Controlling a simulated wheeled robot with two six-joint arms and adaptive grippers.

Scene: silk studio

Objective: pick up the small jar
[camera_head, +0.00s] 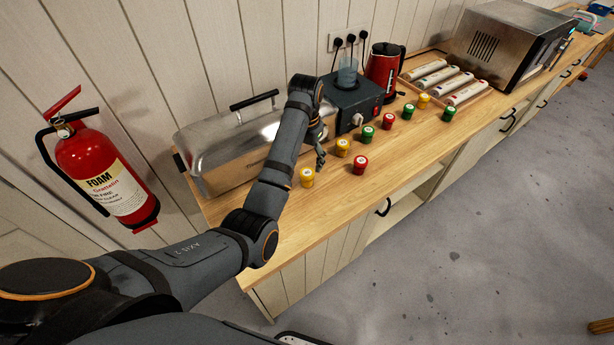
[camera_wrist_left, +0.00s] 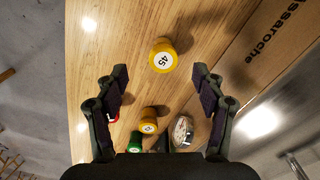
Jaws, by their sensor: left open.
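Several small jars with coloured lids stand on the wooden counter (camera_head: 285,222). A yellow-lidded jar (camera_head: 307,177) is nearest to me; in the left wrist view a yellow jar marked 45 (camera_wrist_left: 163,56) lies ahead, centred between the fingertips. A second yellow jar (camera_head: 343,147) also shows in the wrist view (camera_wrist_left: 149,120), with a green jar (camera_head: 367,134) beyond. A red jar (camera_head: 360,164) is mostly hidden behind a finger in the wrist view. My left gripper (camera_head: 320,158) (camera_wrist_left: 160,72) is open and empty, above the counter. My right gripper is not in view.
A chrome lidded box (camera_head: 215,150) stands along the wall, left of the gripper. A dark device with a knob (camera_head: 355,98), a red kettle (camera_head: 384,66) and a steel oven (camera_head: 505,42) stand further back. The counter's front edge is clear.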

